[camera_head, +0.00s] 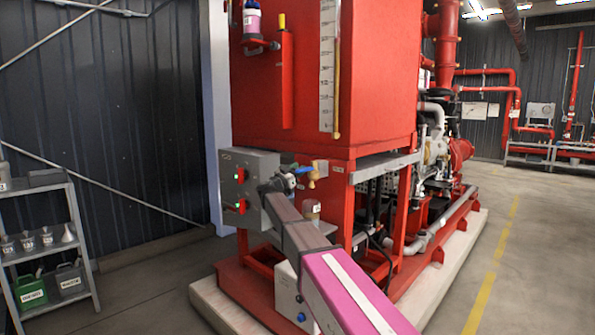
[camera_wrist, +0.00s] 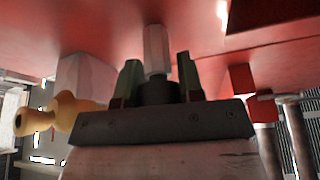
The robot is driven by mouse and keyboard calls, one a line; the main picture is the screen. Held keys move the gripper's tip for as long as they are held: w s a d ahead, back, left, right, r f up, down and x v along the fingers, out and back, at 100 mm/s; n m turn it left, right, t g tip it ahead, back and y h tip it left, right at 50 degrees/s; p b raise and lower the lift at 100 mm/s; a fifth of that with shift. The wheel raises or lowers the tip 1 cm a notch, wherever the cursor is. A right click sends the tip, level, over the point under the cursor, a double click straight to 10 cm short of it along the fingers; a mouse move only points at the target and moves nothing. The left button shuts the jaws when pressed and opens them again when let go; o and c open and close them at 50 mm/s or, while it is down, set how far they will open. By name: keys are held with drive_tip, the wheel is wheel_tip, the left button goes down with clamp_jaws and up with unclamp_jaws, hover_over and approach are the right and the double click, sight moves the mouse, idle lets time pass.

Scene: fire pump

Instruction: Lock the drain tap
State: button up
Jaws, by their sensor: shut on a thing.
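The drain tap (camera_head: 314,173) is a brass-yellow fitting with a blue handle (camera_head: 298,167), low on the front of the red tank. Its brass body (camera_wrist: 58,113) also shows at the left of the wrist view, beside my gripper and apart from its fingers. My gripper (camera_head: 286,181) is just left of the tap in the head view. In the wrist view my gripper (camera_wrist: 158,80) is shut on a dark round piece (camera_wrist: 158,91) with a pale upright shaft (camera_wrist: 156,48). I cannot tell what this piece is. The blue handle is not visible in the wrist view.
The red tank (camera_head: 290,75) rises above. A shelf (camera_head: 45,245) with funnels and cans is at the far left. The floor at right is clear.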

drive_tip(key=shift+s+d+f+m+g+y, duration=0.2)
drive_tip(key=shift+m+g, duration=1.15)
drive_tip(key=shift+m, duration=2.3)
drive_tip(key=shift+w+a+f+m+g+y, duration=0.25)
drive_tip(key=shift+m+g, duration=1.05)
drive_tip(key=shift+m, duration=2.3)
drive_tip(key=shift+s+d+f+m+g+y, duration=0.1)
drive_tip(key=shift+s+d+m+g+y, duration=0.25)
drive_tip(key=shift+m+g, duration=2.15)
drive_tip(key=shift+m+t, duration=1.15)
drive_tip(key=shift+m, duration=0.1)
drive_tip(key=o, duration=0.9)
drive_tip(key=shift+a, duration=0.1)
drive_tip(key=v, duration=1)
drive_tip(key=shift+s+a, duration=0.15)
drive_tip(key=shift+a, duration=0.2)
